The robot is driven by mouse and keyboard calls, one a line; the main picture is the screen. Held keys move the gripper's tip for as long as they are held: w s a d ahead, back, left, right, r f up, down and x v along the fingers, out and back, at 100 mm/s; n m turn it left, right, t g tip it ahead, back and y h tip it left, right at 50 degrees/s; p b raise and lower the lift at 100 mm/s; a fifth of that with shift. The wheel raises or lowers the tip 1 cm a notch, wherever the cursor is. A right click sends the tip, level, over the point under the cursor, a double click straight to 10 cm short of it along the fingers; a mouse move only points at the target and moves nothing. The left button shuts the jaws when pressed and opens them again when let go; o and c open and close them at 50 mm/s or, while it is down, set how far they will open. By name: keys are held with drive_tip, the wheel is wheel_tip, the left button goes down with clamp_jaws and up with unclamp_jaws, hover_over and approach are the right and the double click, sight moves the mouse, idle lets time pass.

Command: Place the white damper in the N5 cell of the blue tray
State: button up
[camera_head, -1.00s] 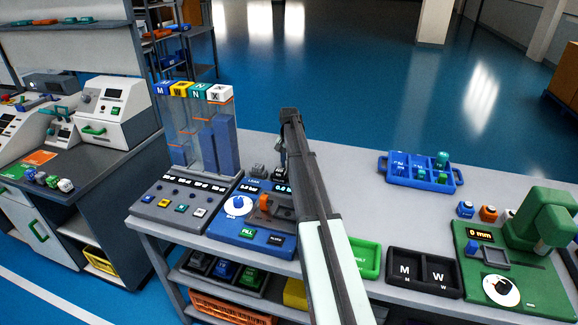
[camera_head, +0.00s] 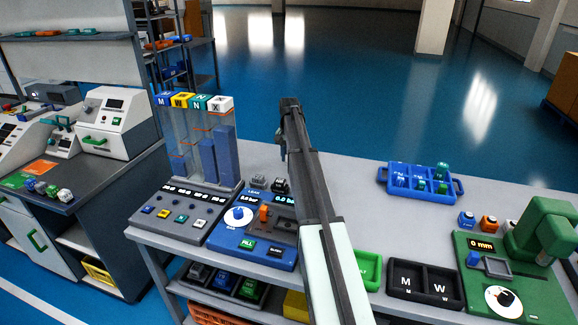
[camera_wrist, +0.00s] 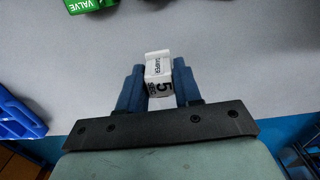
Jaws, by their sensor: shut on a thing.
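The white damper (camera_wrist: 158,76) is a small block with black print, including a large 5, in the wrist view. My gripper (camera_wrist: 158,66) is shut on it, with one blue finger on each side. In the head view my gripper (camera_head: 282,143) hangs from the arm's far end above the back of the bench; the damper cannot be made out there. The blue tray (camera_head: 459,188) stands to the right at the bench's back.
A blue leak tester (camera_head: 260,255) and a column stand (camera_head: 170,213) are left of my arm. A green bin (camera_head: 370,270), a black M/W bin (camera_head: 424,284) and a green press (camera_head: 530,280) line the front right. Bare bench lies between my gripper and the tray.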

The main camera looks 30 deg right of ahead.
sight(400, 167)
wheel_tip(400, 167, up, 2)
drive_tip(key=shift+s+d, duration=0.15)
drive_tip(key=shift+d, duration=0.25)
drive_tip(key=s+d+m, duration=0.1)
drive_tip(key=s+d, duration=0.5)
drive_tip(key=d, duration=0.8)
drive_tip(key=s+d+m, duration=0.2)
drive_tip(key=s+d, duration=0.5)
drive_tip(key=d, duration=0.7)
drive_tip(key=s+d+m, duration=0.1)
drive_tip(key=s+d, duration=0.5)
drive_tip(key=d, duration=0.7)
drive_tip(key=shift+d+f+n, duration=0.15)
drive_tip(key=shift+f+n, duration=0.45)
drive_tip(key=shift+f, duration=0.9)
drive_tip(key=shift+d+f+n, duration=0.15)
drive_tip(key=shift+f+n, duration=0.45)
drive_tip(key=shift+f, duration=0.95)
drive_tip(key=shift+d+f+n, duration=0.15)
drive_tip(key=shift+f+n, duration=0.45)
drive_tip(key=shift+f, duration=0.9)
drive_tip(key=shift+f, duration=0.15)
drive_tip(key=o, duration=0.7)
drive_tip(key=shift+o, duration=0.2)
